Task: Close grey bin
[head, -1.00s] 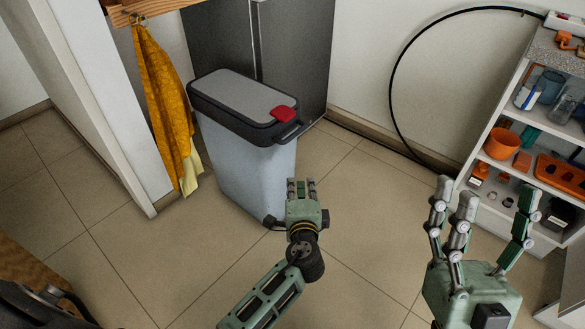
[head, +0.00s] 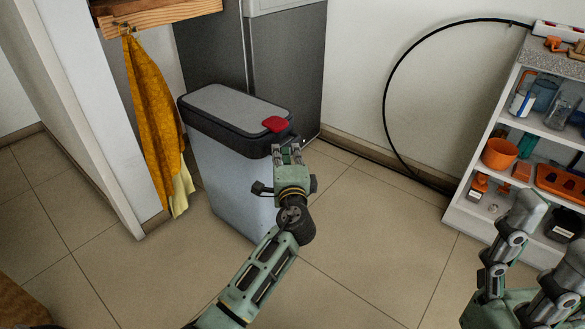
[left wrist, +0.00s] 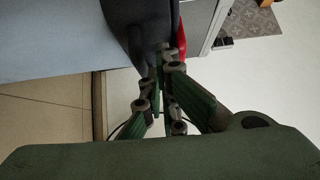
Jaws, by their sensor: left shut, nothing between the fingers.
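The grey bin (head: 228,180) stands on the floor left of centre in the head view. Its lid (head: 235,105) is grey with a black rim and a red tab (head: 275,124), and it looks down flat on the body. My left gripper (head: 287,150) is shut and empty at the bin's front right corner, just below the tab. In the left wrist view my left fingers (left wrist: 165,62) are beside the dark rim (left wrist: 122,25) and red tab (left wrist: 181,38); contact cannot be told. My right gripper (head: 525,245) is open at the lower right, partly cut off.
A yellow cloth (head: 155,115) hangs left of the bin, beside a white wall edge. A dark grey cabinet (head: 285,70) stands behind the bin. A white shelf (head: 465,215) with orange items stands at the right. The tiled floor (head: 370,255) between is clear.

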